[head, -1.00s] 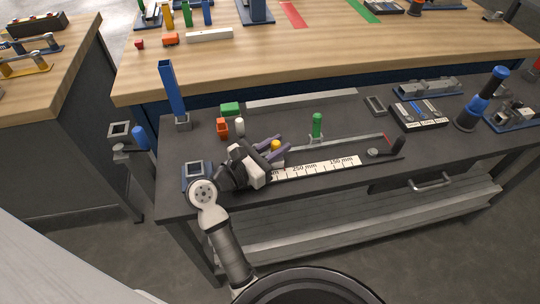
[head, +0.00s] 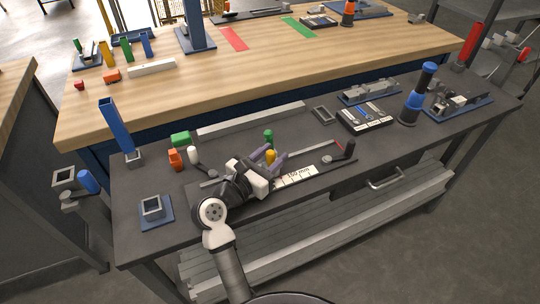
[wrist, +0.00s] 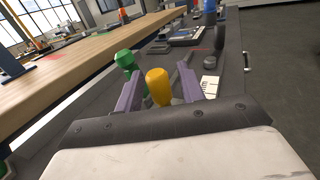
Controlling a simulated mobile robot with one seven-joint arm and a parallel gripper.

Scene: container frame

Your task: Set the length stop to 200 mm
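The length stop is a scale with a printed mm strip (head: 296,178) along the front of the dark bench; "150 mm" shows right of my gripper, the rest of the strip is covered. A yellow knob (head: 270,156) stands by the scale, between the purple fingers of my gripper (head: 269,161). In the wrist view the fingers (wrist: 158,92) are apart, one on each side of the yellow knob (wrist: 158,86), with small gaps visible. The knob's base and any pointer are hidden. A green knob (head: 268,135) stands just behind the yellow one.
A dark upright handle (head: 349,148) stands at the scale's right end. A blue-based socket (head: 153,208) is at the front left. A black tray (head: 365,116) lies right.

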